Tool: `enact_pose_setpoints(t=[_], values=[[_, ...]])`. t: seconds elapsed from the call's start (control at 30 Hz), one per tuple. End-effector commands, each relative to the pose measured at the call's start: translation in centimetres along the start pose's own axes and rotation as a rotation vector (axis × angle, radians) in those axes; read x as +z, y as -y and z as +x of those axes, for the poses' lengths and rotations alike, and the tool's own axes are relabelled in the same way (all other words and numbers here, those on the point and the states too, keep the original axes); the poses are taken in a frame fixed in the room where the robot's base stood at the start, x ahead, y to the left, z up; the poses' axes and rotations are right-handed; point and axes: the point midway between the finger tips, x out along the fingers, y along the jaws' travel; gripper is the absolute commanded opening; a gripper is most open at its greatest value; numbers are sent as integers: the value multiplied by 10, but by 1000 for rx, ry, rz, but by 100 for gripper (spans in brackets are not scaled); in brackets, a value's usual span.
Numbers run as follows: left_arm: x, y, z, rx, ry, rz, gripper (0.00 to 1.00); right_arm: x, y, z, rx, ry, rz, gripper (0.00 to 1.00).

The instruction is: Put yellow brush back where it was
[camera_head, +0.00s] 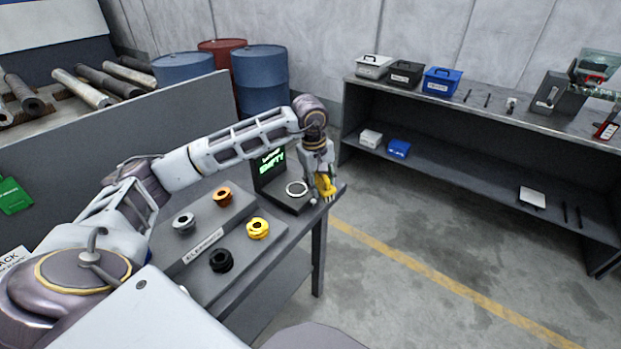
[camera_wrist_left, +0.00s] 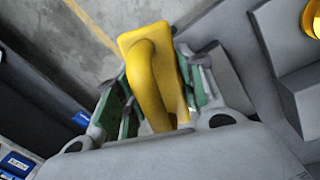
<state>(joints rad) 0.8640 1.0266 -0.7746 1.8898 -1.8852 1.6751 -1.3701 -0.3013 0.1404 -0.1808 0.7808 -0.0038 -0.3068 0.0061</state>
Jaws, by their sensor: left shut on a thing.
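My left gripper (camera_head: 324,192) is at the right end of the grey workbench (camera_head: 265,277), beside a black device. It is shut on the yellow brush (camera_head: 326,184). In the left wrist view, the yellow brush (camera_wrist_left: 148,47) shows a curved handle and a flat body between the green-padded fingers. The floor shows beyond it. I cannot tell whether the brush touches the bench. My right gripper is not in view.
The black device (camera_head: 270,170) has a green-lit screen and a pale ring (camera_head: 297,188). A stepped holder (camera_head: 190,247) bears yellow (camera_head: 258,228), black (camera_head: 220,260), orange and silver pieces. Open floor separates the bench from a grey shelf (camera_head: 480,120) with boxes.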

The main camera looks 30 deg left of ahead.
Motion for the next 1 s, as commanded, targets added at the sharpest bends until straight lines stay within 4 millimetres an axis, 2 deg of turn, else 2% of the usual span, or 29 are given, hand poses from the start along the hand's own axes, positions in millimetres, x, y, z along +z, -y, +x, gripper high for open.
enact_pose_setpoints(t=[0.3, 1.0], values=[[-16, 7, -16, -7, -35, -226, 16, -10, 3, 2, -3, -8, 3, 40], [-26, 13, -29, -14, -59, -398, 16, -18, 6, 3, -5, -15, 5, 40]])
